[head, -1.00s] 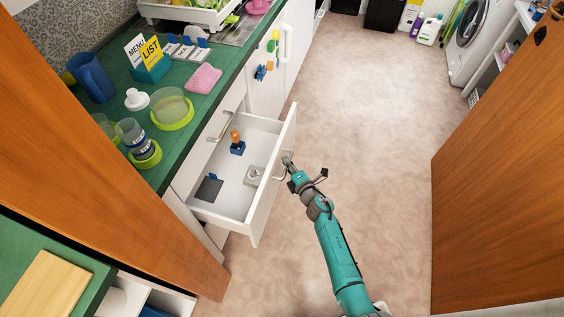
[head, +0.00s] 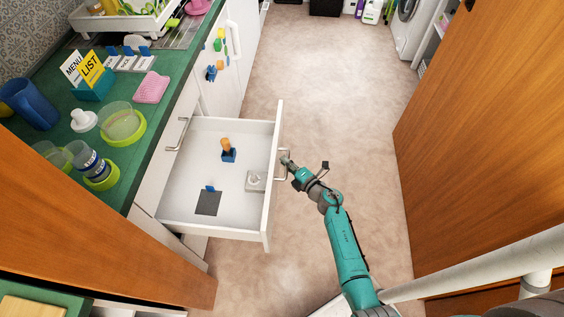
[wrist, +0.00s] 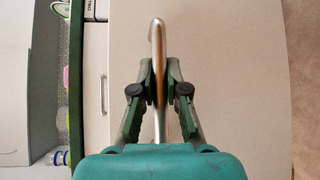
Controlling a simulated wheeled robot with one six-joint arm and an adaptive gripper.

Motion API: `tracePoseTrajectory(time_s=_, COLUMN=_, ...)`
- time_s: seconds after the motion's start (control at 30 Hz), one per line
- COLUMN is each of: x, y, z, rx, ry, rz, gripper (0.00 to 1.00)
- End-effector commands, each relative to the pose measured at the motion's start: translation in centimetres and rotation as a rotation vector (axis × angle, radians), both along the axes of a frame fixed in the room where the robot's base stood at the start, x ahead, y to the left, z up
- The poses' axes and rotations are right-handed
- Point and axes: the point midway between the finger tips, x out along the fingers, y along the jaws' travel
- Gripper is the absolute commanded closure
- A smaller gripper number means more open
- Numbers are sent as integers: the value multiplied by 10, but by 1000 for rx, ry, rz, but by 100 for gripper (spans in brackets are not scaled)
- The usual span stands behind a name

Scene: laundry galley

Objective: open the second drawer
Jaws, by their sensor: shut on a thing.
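The white drawer (head: 205,208) stands pulled well out from the counter front in the head view. My gripper (head: 287,164) is at the outer side of its front panel (head: 271,190), shut on the metal bar handle (head: 281,177). In the wrist view the two fingers of my gripper (wrist: 160,92) close on both sides of the same handle (wrist: 158,40), with the pale drawer front (wrist: 235,70) behind. Inside the drawer lie a blue block with an orange-brown top (head: 228,151), a dark flat square with a blue tab (head: 208,203) and a pale square piece (head: 256,181).
Wooden panels stand at left (head: 80,220) and right (head: 480,130). The floor (head: 320,80) beyond my arm is clear. A white pole (head: 480,265) crosses the lower right.

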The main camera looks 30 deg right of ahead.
Motion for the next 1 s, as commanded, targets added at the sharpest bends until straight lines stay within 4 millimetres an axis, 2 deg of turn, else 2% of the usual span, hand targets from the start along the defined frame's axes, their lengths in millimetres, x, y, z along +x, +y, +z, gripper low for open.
tracePoseTrajectory(time_s=0.37, x=-1, y=-1, z=-1, rx=0, ry=3, rz=-2, gripper=100)
tracePoseTrajectory(time_s=0.4, x=-1, y=-1, z=-1, rx=0, ry=3, rz=-2, gripper=82)
tracePoseTrajectory(time_s=0.5, x=-1, y=-1, z=-1, rx=1, ry=2, rz=0, gripper=61)
tracePoseTrajectory(time_s=0.83, x=-3, y=-1, z=0, rx=0, ry=1, rz=-1, gripper=61)
tracePoseTrajectory(time_s=1.0, x=-19, y=-4, z=1, rx=0, ry=1, rz=-1, gripper=61)
